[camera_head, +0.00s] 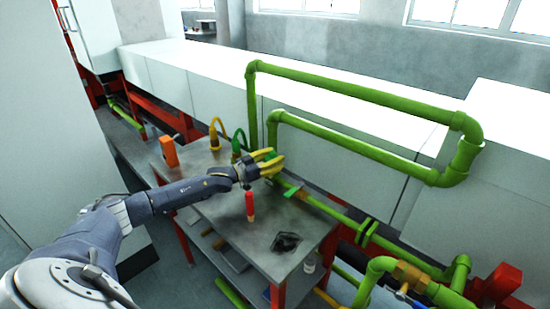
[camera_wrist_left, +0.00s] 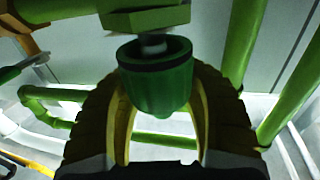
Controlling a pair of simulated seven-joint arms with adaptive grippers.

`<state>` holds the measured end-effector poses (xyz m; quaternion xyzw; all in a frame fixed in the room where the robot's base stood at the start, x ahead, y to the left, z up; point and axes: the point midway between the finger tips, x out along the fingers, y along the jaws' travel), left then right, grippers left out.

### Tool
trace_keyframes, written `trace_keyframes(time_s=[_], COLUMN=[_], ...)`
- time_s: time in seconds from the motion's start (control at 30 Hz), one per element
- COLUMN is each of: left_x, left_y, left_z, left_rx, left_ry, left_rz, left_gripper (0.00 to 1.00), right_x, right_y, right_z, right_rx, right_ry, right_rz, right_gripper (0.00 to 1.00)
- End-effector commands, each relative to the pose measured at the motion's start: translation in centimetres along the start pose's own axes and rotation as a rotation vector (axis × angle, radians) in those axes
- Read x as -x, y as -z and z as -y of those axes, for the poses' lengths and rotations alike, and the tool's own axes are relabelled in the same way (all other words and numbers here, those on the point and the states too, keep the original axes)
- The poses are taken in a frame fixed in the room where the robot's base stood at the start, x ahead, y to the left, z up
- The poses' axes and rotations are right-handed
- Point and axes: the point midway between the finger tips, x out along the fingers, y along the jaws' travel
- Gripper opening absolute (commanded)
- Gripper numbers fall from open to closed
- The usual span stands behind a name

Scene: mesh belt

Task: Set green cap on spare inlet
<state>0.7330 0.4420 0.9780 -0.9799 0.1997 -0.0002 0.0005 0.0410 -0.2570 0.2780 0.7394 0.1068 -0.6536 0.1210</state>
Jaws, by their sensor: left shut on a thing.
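My left gripper (camera_head: 270,164), with yellow fingers, is shut on the green cap. In the left wrist view the green cap (camera_wrist_left: 160,85) sits between the two curved fingers, its dark open mouth toward a green hexagonal fitting (camera_wrist_left: 147,18). A short grey stub (camera_wrist_left: 153,43) sticks out of this fitting, probably the spare inlet, and its end overlaps the cap's mouth. I cannot tell whether the stub and cap touch. In the head view the fingers hide most of the cap and inlet. My right gripper is not in view.
The grey table (camera_head: 222,208) carries a red-handled tool (camera_head: 249,206), an orange block (camera_head: 169,151) and orange and green looped pieces (camera_head: 236,143). Large green pipes (camera_head: 345,148) rise behind it to the right. An orange-brown valve fitting (camera_head: 410,275) is at lower right.

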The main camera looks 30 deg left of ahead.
Motion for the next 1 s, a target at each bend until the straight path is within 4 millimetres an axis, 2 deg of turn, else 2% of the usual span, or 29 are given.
trace_keyframes(time_s=[0.47,0.5,0.6,1.0], left_x=[0.00,0.00,0.00,0.63], left_y=[-0.84,-0.82,-0.82,-0.92], left_z=[0.00,0.01,0.00,0.00], left_rx=[0.001,0.001,0.001,0.001], left_ry=[0.000,0.000,0.000,0.000], left_rz=[0.000,0.000,0.000,0.002], left_gripper=[0.10,0.43,0.55,0.57], right_x=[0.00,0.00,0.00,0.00], right_y=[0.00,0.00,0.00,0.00], right_z=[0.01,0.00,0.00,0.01], right_rx=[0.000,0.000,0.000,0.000], right_ry=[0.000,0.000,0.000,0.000], right_rz=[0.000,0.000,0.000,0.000], right_gripper=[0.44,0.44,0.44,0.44])
